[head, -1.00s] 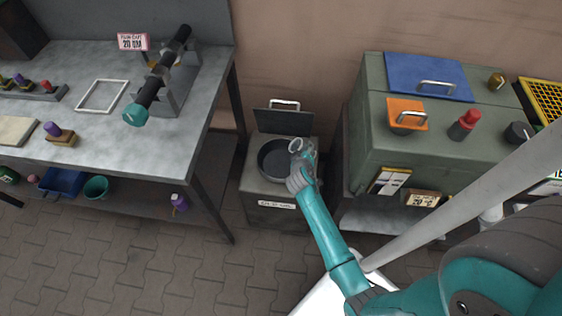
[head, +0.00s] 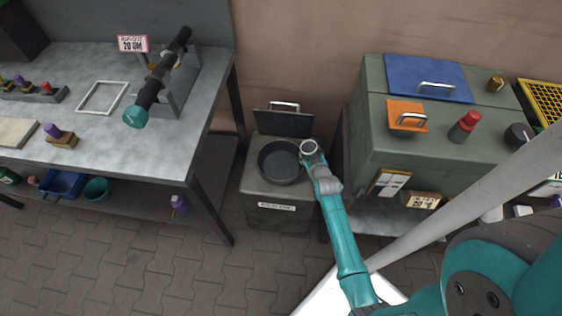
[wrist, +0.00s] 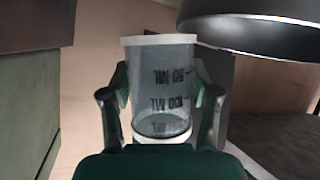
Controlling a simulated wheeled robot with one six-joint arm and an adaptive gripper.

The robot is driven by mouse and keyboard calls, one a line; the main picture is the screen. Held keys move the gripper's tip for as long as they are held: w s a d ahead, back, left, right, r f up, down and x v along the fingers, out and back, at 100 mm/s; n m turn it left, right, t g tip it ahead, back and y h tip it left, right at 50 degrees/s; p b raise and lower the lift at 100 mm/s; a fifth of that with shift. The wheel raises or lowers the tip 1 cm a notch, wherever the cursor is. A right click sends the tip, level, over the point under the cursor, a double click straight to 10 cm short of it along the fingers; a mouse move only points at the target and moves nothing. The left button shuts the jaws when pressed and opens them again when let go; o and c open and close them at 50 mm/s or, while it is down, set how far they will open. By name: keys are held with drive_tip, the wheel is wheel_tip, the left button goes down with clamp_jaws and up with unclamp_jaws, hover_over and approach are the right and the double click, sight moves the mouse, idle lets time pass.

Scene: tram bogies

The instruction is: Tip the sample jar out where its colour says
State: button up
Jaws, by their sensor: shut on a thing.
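The sample jar (wrist: 160,62) is a clear cylinder with black ML marks and a white rim. In the wrist view it stands between the two fingers of my gripper (wrist: 162,92), which is shut on it. The marks read upside down there. A grey disc shows at its lower end; I cannot tell whether anything is inside. In the head view the jar (head: 309,146) shows as a pale ring in my gripper (head: 311,153), just right of the round dark basin (head: 280,163). The basin is set in a grey box (head: 265,215) with a raised lid; its label is unreadable.
A green-grey cabinet (head: 375,140) with a blue lid (head: 428,76) and an orange lid (head: 407,112) stands to the right. A red-topped item (head: 465,126) is on it. A steel table (head: 90,150) stands left. Bare wall lies behind the box.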

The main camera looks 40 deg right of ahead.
drive_tip(key=shift+s+d+f+m+t+b, duration=0.15)
drive_tip(key=shift+s+d+m+t+b, duration=0.05)
drive_tip(key=shift+s+m+t+b, duration=0.1)
drive_tip(key=shift+s+d+f+m+t+y+b, duration=0.15)
drive_tip(key=shift+s+d+m+t+y+b, duration=0.15)
drive_tip(key=shift+m+t+b, duration=0.25)
idle(0.6)
drive_tip(key=shift+w+a, duration=0.1)
